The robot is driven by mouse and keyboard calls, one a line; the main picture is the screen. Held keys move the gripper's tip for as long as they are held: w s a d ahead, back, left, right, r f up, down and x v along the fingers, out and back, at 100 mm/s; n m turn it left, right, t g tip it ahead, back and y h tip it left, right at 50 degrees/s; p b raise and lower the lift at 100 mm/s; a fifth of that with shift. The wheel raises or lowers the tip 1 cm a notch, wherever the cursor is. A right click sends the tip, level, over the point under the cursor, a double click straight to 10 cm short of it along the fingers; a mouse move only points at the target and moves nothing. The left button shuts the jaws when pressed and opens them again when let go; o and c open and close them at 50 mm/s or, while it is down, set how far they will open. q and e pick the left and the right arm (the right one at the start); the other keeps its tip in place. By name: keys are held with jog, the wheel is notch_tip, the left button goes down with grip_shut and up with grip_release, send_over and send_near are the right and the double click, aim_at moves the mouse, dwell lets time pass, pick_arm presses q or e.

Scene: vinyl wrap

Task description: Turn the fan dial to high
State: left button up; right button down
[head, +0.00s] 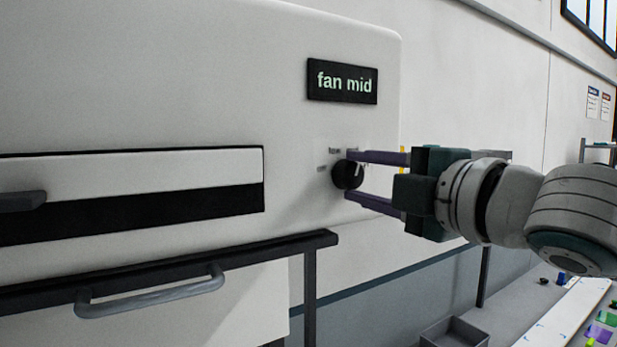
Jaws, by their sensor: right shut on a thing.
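The fan dial (346,175) is a round black knob on the front of a white machine (200,80), near its right edge. Small labels sit around it, partly hidden and too small to read surely. A black display (342,81) above it reads "fan mid". My right gripper (352,174) reaches in from the right with its two purple fingers above and below the dial, shut on it. My left gripper is not in view.
A wide dark slot (130,213) with a handle at the far left opens in the machine front. A dark rail (180,268) and a grey bar handle (150,297) lie below. A grey tray (455,333) and a bench with small coloured items are at lower right.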

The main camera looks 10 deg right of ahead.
jog(key=m, duration=1)
jog(key=shift+m, duration=0.6)
jog(key=shift+c, duration=1.9)
grip_release()
jog(key=shift+s, duration=0.1)
